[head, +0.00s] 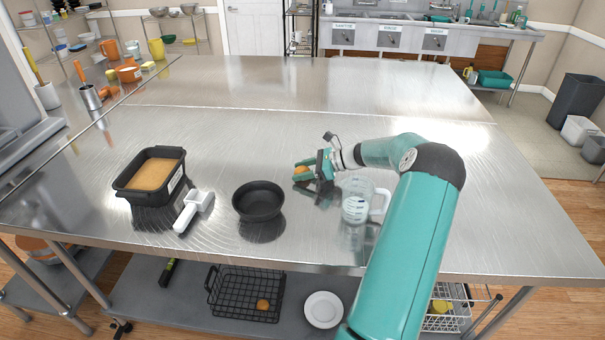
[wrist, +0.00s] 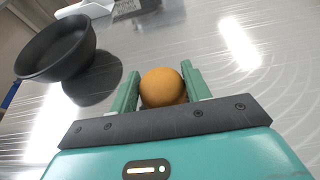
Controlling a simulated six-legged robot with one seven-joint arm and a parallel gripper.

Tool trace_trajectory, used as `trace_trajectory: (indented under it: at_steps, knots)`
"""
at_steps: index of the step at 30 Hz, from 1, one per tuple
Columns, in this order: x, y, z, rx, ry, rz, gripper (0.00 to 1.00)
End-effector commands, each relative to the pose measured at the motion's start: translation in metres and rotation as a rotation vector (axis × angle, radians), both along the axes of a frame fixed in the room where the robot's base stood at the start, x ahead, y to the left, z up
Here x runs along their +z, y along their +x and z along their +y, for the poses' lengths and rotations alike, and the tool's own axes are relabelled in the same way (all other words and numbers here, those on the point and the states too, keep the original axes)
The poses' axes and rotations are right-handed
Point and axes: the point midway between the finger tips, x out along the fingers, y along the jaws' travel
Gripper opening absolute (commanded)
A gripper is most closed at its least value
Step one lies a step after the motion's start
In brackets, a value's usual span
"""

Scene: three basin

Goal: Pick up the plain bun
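The plain bun (wrist: 163,87) is round and golden brown. In the wrist view it sits between the two green fingers of my gripper (wrist: 160,84) and fills the gap, with a finger against each side. In the head view the bun (head: 302,170) shows as a small orange-brown shape at the tip of my gripper (head: 308,172), low over the steel table. Its underside is hidden, so I cannot tell whether it still touches the table.
A black bowl (head: 258,202) stands left of my gripper; it also shows in the wrist view (wrist: 55,50). A clear measuring jug (head: 355,203) stands close to its right. A white scoop (head: 193,210) and a black loaf tin (head: 150,173) lie further left. The table's back half (head: 300,90) is clear.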

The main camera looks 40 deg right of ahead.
Motion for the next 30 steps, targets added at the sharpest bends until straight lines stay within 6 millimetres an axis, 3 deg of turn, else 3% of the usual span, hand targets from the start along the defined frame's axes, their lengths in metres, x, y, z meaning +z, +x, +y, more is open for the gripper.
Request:
trace_trajectory:
  at_steps: [14, 20, 30]
  knots:
    - [0.008, 0.0, 0.0, 0.001, -0.001, -0.001, 0.25]
    - [0.034, 0.0, 0.0, -0.001, -0.004, -0.001, 0.25]
    - [0.071, -0.016, 0.029, 0.001, -0.003, 0.0, 0.25]
